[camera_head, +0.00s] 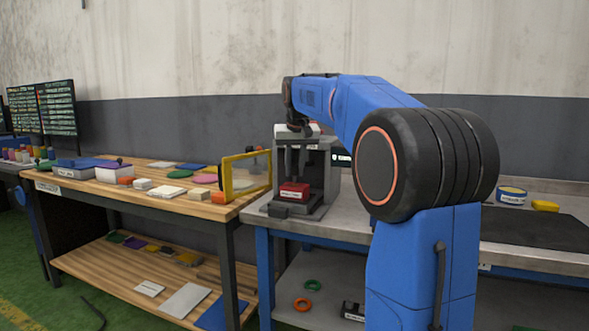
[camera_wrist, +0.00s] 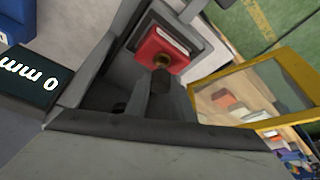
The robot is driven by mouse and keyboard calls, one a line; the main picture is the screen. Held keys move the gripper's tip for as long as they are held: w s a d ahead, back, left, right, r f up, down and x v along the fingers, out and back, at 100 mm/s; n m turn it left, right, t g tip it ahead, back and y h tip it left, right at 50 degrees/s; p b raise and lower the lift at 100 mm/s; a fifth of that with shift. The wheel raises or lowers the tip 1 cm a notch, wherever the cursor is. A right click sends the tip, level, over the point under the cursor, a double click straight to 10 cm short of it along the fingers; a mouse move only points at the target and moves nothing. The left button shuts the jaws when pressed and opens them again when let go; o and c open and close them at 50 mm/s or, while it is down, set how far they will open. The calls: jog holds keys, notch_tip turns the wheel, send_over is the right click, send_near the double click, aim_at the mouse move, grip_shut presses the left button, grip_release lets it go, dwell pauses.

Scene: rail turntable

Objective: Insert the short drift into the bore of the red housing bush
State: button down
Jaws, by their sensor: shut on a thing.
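The red housing (camera_head: 294,190) sits low in the grey press. In the wrist view the red housing (camera_wrist: 150,47) shows its brass-coloured bush (camera_wrist: 162,62) from above. A dark cylindrical end (camera_wrist: 161,82) is close to the near side of the bush; I cannot tell whether it is the drift or part of the press, or whether it touches. My gripper (camera_head: 304,130) is at the top of the press, small and dark in the head view. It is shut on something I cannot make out. I cannot pick out the short drift for certain.
An open yellow-framed guard (camera_head: 226,180) stands left of the press, also in the wrist view (camera_wrist: 245,75). A display reading 0 mm (camera_wrist: 35,82) is on the other side. A wooden table (camera_head: 150,198) with several parts stands left. My arm hides part of the bench.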

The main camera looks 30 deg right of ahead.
jog(key=shift+f, duration=1.25)
jog(key=c, duration=1.5)
grip_release()
jog(key=shift+o, duration=0.2)
jog(key=v, duration=1.7)
jog(key=shift+r, duration=0.25)
